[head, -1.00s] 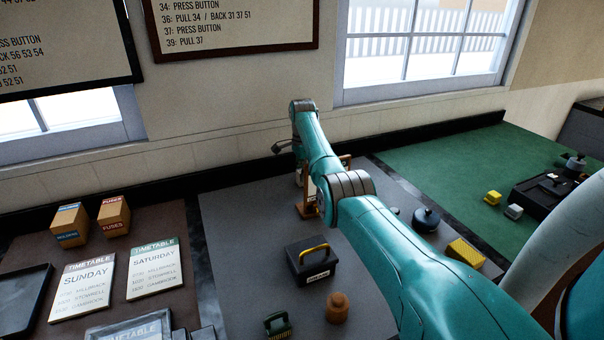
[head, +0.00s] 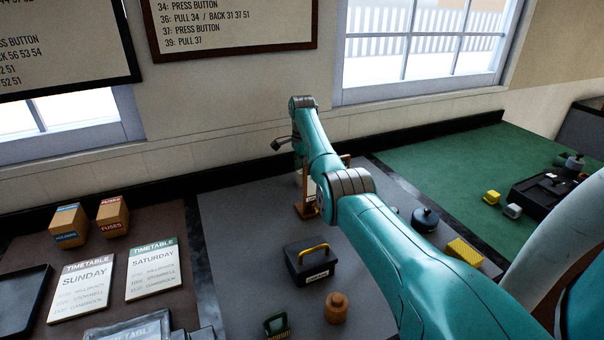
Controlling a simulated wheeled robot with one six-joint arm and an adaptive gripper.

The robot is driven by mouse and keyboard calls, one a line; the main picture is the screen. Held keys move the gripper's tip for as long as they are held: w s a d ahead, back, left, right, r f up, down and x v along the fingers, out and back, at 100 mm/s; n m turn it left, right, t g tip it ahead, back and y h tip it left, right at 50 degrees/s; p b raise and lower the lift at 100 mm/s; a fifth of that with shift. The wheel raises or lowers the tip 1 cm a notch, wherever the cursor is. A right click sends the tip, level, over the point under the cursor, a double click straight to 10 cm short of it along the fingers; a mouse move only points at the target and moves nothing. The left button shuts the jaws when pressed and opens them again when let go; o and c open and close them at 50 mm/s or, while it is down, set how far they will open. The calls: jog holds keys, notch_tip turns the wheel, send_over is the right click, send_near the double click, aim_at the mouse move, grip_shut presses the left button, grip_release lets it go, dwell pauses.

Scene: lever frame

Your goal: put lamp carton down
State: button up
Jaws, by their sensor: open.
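My arm reaches forward over the grey mat and hides most of my gripper. Only a small dark part (head: 281,144) of my gripper shows left of the wrist, beside the wall. Its jaws are open, and the fingertips cannot be made out. I see no carton that I can read as the lamp carton. Two brown cartons stand upright on the brown mat at left: one with a blue label (head: 67,225) that I cannot read clearly, and one with a red label reading FUSES (head: 112,217). My arm is well apart from both.
On the grey mat (head: 240,225) are a black box with a yellow handle (head: 311,261), a brown jar (head: 336,308), a wooden stand (head: 307,210) partly behind my arm, and a dark round pot (head: 425,219). Timetable boards (head: 153,268) lie at left. The green mat (head: 450,160) has free room.

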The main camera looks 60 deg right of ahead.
notch_tip(320, 180, up, 11)
dwell(0.3)
jog(key=shift+f, duration=0.15)
dwell(0.4)
